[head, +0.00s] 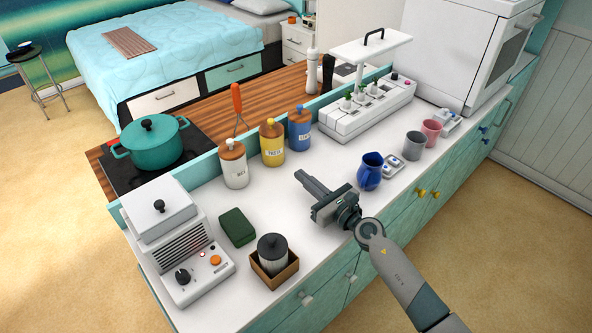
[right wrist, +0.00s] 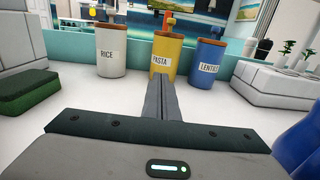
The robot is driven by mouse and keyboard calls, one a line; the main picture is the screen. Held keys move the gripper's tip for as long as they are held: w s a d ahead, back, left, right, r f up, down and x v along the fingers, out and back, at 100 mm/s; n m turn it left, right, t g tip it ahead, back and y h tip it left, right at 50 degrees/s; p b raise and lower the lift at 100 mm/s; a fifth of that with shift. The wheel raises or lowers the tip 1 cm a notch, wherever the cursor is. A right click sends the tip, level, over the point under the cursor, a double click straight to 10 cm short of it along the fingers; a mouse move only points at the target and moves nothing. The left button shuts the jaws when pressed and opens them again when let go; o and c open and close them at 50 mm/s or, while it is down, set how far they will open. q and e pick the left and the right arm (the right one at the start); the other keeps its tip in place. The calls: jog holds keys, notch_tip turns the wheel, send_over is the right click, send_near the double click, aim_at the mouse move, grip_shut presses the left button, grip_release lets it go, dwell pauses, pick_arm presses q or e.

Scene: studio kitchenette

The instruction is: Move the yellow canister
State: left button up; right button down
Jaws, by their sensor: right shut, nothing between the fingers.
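The yellow canister (head: 272,143) has a wooden lid with a yellow knob and a label reading PASTA. It stands upright on the white counter between a white canister (head: 233,166) and a blue canister (head: 299,130). In the right wrist view the yellow canister (right wrist: 168,58) is straight ahead, its lower part partly hidden by my fingers. My right gripper (head: 300,177) is shut and empty, low over the counter in front of the canisters and apart from them. My left gripper is not in view.
A dark blue pitcher (head: 370,171) stands close to the right of my right gripper. A green block (head: 237,227) and a wooden box (head: 275,270) holding a dark-lidded jar are at the left. A teal ledge (head: 205,168) runs behind the canisters. Counter between gripper and canisters is clear.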

jog(key=v, duration=0.2)
jog(key=shift+s+d, duration=0.7)
jog(key=shift+s, duration=0.05)
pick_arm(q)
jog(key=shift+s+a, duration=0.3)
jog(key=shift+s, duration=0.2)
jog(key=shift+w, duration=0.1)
